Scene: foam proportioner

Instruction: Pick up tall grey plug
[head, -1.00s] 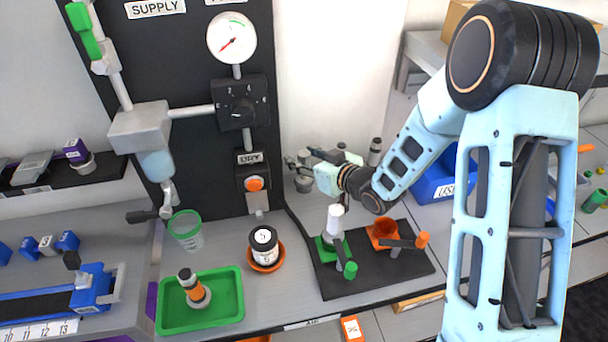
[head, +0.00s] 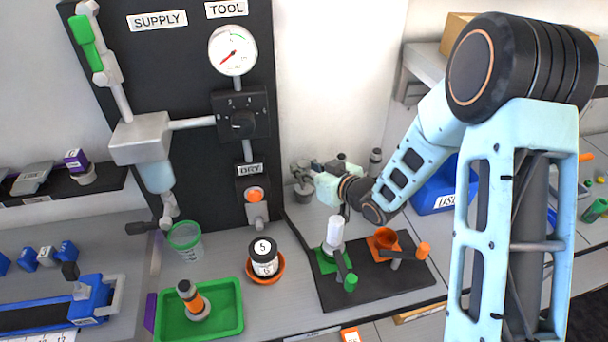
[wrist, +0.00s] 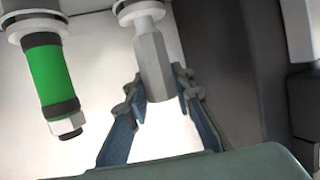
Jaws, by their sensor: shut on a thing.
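My gripper (wrist: 160,90) is shut on that lower end, one dark blue finger on each side. In the head view my gripper (head: 318,180) is at the back of the bench, beyond the black mat. Its fingertips are hard to make out there, and I cannot clearly tell the plug from the grey parts around it.
A green and black cylinder with a hex end (wrist: 57,85) stands close beside the plug in the wrist view. The black mat (head: 375,290) holds a white-topped green fixture (head: 335,235) and an orange cup (head: 386,238). A green tray (head: 225,325) lies front left.

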